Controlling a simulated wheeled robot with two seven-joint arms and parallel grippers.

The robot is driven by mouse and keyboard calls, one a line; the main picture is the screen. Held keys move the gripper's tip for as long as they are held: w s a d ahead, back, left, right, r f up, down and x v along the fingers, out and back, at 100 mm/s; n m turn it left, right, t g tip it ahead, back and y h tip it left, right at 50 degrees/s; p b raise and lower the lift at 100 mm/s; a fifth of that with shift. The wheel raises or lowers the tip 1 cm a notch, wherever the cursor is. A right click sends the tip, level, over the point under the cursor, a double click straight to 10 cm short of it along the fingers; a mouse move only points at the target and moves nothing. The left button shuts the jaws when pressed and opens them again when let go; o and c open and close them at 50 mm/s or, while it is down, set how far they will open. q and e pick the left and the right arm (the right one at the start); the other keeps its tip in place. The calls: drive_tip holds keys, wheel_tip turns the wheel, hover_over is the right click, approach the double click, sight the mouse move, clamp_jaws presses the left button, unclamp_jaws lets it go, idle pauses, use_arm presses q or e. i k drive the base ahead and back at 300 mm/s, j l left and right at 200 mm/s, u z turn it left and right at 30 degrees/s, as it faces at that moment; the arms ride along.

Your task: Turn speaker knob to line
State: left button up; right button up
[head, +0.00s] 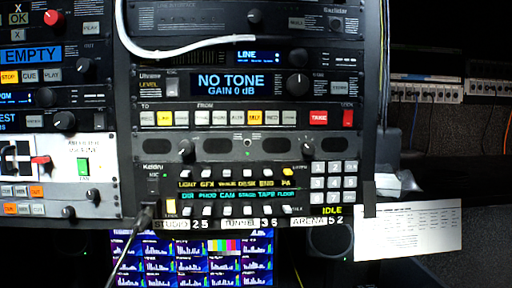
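I cannot tell for sure which knob is the speaker knob. A slim rack unit has a blue display reading LINE (258,56) with a dark knob (299,57) to its right. Below it, a larger display reads NO TONE, GAIN 0 dB (231,85), with a black knob (297,84) on its right. A grey panel with dark oval openings (218,146) carries a small knob at its left (185,147) and another at its right (308,148). Their pointer positions are too small to read. Neither gripper is in view.
A white cable (190,50) loops across the upper rack. A plug (145,214) with a hanging cable sits at the lower left of the keypad panel (240,190). A paper sheet (410,233) hangs at lower right.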

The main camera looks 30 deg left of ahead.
sight(186, 147)
drive_tip(key=u, duration=1.65)
